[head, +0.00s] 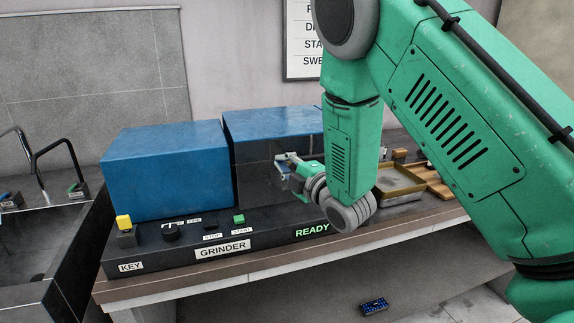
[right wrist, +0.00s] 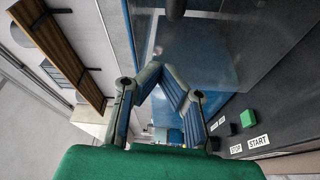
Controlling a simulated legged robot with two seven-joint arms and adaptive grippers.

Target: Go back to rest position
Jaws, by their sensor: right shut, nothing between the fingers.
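My right gripper (head: 284,160) is in front of the dark glassy face of the grinder's right blue housing (head: 275,122). Its arm comes down from the upper right. In the right wrist view the gripper's fingers (right wrist: 168,78) are drawn together with nothing between them. The grinder's panel (head: 222,249) has a lit READY label. Its green START button (head: 239,219) stands clear of the gripper and also shows in the right wrist view (right wrist: 247,119). My left gripper is not in view.
A yellow-topped key switch (head: 124,223) stands at the panel's left. A shallow tray (head: 400,194) and a wooden board (head: 437,183) lie right of my forearm. A sink with a black tap (head: 67,145) is at far left. A small blue-black item (head: 374,306) lies below the counter.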

